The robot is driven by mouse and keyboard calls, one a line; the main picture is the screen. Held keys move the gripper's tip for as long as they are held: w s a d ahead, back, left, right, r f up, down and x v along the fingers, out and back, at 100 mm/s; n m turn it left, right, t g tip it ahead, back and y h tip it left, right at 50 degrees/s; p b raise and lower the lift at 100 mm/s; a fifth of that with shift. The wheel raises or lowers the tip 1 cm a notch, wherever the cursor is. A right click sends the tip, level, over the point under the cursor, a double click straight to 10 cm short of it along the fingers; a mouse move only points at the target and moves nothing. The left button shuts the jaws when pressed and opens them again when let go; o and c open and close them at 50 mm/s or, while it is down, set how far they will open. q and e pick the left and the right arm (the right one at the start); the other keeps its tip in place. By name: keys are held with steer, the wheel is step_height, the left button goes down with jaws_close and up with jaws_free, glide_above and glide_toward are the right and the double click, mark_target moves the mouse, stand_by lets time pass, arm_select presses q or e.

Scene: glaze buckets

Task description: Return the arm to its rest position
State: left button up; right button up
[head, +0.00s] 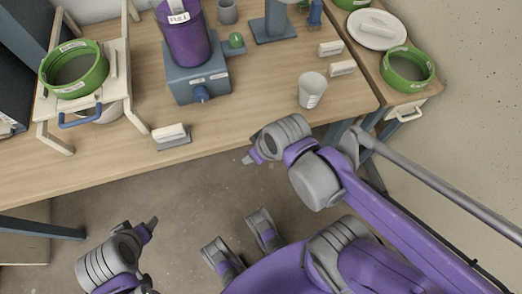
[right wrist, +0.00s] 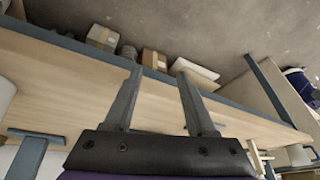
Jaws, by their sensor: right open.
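My right arm reaches in from the right in the head view. Its gripper (head: 252,157) hangs just off the front edge of the wooden table (head: 60,184), left of the white cup. In the right wrist view the two fingers of my right gripper (right wrist: 158,72) stand apart with nothing between them. My left gripper (head: 150,228) is low at the left of the head view, over the floor in front of the table; its fingers are too small to judge. I see nothing held there.
A purple bucket (head: 184,40) labelled FULL stands on a blue-grey base (head: 200,81). A white cup (head: 312,90) stands near the table's front edge. The floor (head: 180,192) in front is clear.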

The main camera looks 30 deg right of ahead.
steer(key=shift+s+d+m+t+h, duration=0.4)
steer(key=shift+d+m+h, duration=0.2)
steer(key=shift+d+m, duration=0.1)
step_height(320, 180, up, 11)
steer(key=w+p, duration=0.1)
steer(key=p, duration=0.9)
steer(key=shift+w+r+t, duration=0.15)
steer(key=shift+w+t, duration=0.15)
